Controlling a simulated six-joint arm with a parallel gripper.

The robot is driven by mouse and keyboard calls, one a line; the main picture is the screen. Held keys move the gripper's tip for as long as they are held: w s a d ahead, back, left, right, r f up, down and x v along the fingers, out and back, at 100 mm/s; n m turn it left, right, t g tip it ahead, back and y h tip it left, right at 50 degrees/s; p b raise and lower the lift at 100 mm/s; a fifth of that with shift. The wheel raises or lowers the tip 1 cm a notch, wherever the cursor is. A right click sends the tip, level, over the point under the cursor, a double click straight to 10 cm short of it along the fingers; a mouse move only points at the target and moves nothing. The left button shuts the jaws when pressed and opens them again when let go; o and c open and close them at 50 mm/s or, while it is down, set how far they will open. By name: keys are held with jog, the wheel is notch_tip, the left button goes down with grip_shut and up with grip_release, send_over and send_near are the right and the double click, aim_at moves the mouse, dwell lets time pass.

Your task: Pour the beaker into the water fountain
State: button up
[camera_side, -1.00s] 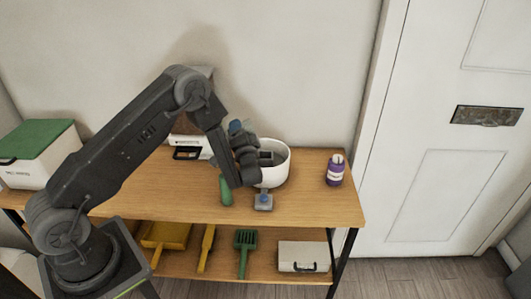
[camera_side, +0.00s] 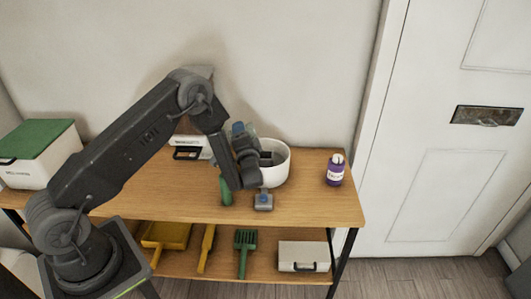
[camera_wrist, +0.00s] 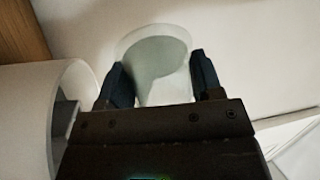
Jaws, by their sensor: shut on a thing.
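My gripper (camera_side: 238,130) is raised just left of and above the white round water fountain (camera_side: 282,165), with its blue fingertips towards the wall. In the wrist view the two dark blue fingers of my gripper (camera_wrist: 158,78) are shut on the clear beaker (camera_wrist: 160,52), one on each side. Its round rim shows beyond the fingers; whether it holds liquid is hard to tell. In the side view the beaker is faint and mostly hidden behind my wrist. The white curved wall of the fountain also shows in the wrist view (camera_wrist: 28,115), left of my fingers.
A small grey block with a blue button (camera_side: 263,200) lies in front of the fountain. A green object (camera_side: 226,192) stands partly behind my wrist. A purple-and-white bottle (camera_side: 335,171) is at right. A green-lidded white box (camera_side: 38,155) is at far left. The wooden tabletop (camera_side: 310,205) has free room at front right.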

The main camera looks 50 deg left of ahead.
jog(key=shift+w+d+r+m+t, duration=0.35)
jog(key=shift+w+m, duration=0.2)
jog(key=shift+m, duration=0.25)
jog(key=shift+w+f+m, duration=0.1)
jog(key=shift+f+m, duration=0.2)
jog(key=shift+m, duration=0.3)
